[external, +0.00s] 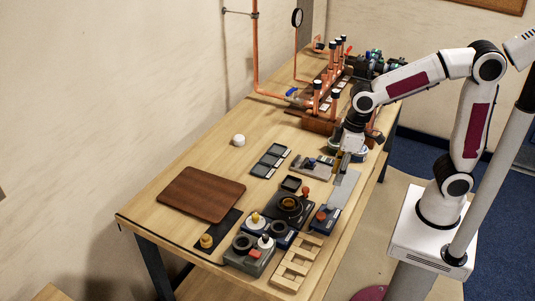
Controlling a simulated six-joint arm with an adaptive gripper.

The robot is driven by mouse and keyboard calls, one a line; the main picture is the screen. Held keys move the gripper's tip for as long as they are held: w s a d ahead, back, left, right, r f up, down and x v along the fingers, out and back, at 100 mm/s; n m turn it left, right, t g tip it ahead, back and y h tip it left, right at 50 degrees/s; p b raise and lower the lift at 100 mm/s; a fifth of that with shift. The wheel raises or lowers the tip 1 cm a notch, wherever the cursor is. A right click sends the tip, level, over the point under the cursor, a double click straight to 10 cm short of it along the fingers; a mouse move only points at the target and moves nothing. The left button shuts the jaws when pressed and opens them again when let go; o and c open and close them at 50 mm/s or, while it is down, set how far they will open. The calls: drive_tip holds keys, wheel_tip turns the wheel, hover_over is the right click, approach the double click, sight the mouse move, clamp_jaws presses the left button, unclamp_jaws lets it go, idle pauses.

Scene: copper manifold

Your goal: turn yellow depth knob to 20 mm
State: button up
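A yellow knob (207,240) stands on a dark strip at the front left of the table, by the brown board. A second small yellow-topped part (256,218) sits on a pale round base to its right. I cannot tell from this view which is the depth knob, and no scale marks are readable. My gripper (341,165) points down over the right side of the table, near a grey flat plate, well away from both yellow parts. Its fingers are too small and dark to tell whether they are open or shut.
A brown board (201,194) lies at left. Grey and blue devices (250,255), a black round dial unit (289,206) and a wooden slotted rack (297,264) crowd the front. A copper pipe manifold (325,95) stands at the back. Bare table surrounds the white cap (239,140).

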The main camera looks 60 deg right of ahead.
drive_tip(key=w+a+f+n+y, duration=0.1)
drive_tip(key=w+a+f+n, duration=0.2)
drive_tip(key=w+a, duration=0.8)
drive_tip(key=n+t+y, duration=0.1)
drive_tip(key=t, duration=0.1)
approach(256, 215)
drive_tip(key=shift+w+f, duration=0.3)
drive_tip(key=shift+f, duration=0.1)
drive_tip(key=shift+x, duration=3.85)
drive_tip(key=shift+s, duration=0.1)
clamp_jaws()
